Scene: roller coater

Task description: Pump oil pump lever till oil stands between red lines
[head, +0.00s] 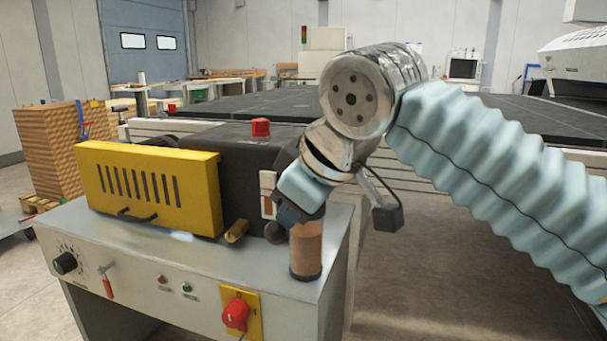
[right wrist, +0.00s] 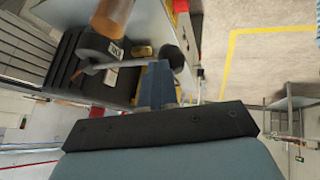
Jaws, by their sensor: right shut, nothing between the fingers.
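The oil pump shows as an amber-brown cylinder (head: 306,250) upright on the machine's front right corner; it also shows in the right wrist view (right wrist: 110,17). Its lever, a thin grey rod (right wrist: 118,65), ends in a black ball knob (right wrist: 172,57); a dark round knob (head: 275,232) left of the cylinder looks like the same one. My right gripper (head: 288,212) is shut and empty, just beside the knob; in the right wrist view its blue fingertips (right wrist: 156,72) lie close to it. Contact cannot be told. A small white-and-brown strip (head: 267,192) may be the oil gauge; no red lines are readable. My left gripper is out of view.
The coater has a yellow slotted guard (head: 148,187), a red button (head: 261,127) on top and a red rotary switch (head: 236,313) in front. A dark conveyor bed (head: 480,125) stands behind. Floor to the right is clear.

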